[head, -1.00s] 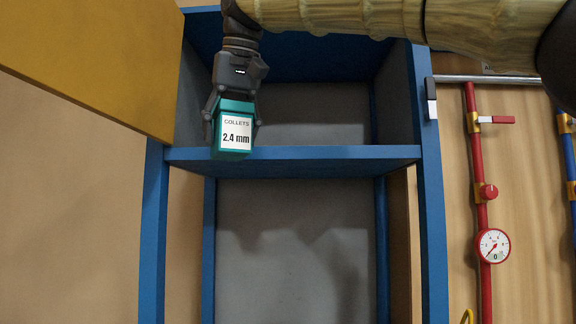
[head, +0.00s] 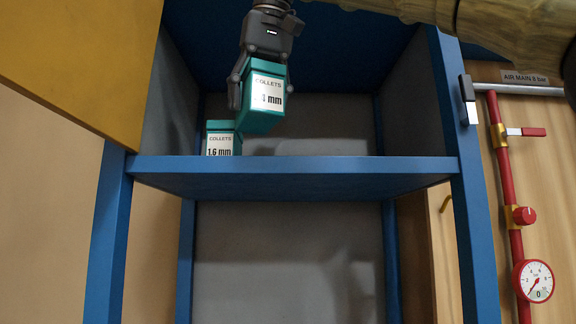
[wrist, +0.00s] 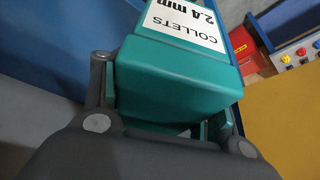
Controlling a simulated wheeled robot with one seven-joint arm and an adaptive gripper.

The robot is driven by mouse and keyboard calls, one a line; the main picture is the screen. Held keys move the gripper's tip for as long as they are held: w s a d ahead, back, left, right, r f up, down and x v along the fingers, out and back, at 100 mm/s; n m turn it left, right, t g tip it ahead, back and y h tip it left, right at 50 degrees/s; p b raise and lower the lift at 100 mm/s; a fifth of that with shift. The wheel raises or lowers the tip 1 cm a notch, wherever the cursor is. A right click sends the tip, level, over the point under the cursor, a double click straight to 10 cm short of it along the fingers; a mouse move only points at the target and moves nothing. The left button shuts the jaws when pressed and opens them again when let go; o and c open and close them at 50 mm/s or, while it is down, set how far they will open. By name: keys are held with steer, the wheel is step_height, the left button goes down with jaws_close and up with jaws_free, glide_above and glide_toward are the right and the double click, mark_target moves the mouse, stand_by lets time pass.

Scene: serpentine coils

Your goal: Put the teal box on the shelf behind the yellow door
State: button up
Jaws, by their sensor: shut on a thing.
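My gripper (head: 257,85) is shut on a teal box (head: 262,118) with a white "COLLETS" label, which reads 2.4 mm in the wrist view (wrist: 178,78). The held box is tilted and hangs just above the blue shelf (head: 300,165). A second teal box (head: 221,140), labelled 1.6 mm, stands upright on the shelf to the left, partly hidden behind the held box. I cannot tell whether the two boxes touch. The yellow door (head: 75,60) stands open at the left of the cabinet.
The shelf's right half is clear. Blue posts (head: 470,200) frame the opening, with a black and white latch (head: 468,100) on the right one. Red pipework with a valve and a gauge (head: 533,281) is at the right. In the wrist view, a panel with coloured buttons (wrist: 300,55) shows.

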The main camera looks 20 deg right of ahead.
steer(key=w+d+p, duration=0.2)
steer(key=w+d, duration=0.1)
steer(key=w+d+p, duration=0.2)
steer(key=w+d, duration=0.1)
steer(key=w, duration=0.1)
steer(key=w+d+f+p, duration=0.1)
steer(key=w+d+p, duration=0.1)
steer(key=w, duration=0.1)
steer(key=shift+w+d, duration=0.2)
steer(key=shift+d, duration=0.2)
steer(key=shift+w+d+f, duration=0.2)
steer(key=shift+w+f, duration=0.15)
steer(key=shift+s+f, duration=0.25)
steer(key=shift+f, duration=0.45)
steer(key=shift+w+f, duration=0.1)
steer(key=shift+f, duration=0.75)
steer(key=o, duration=1.3)
steer(key=shift+r, duration=0.1)
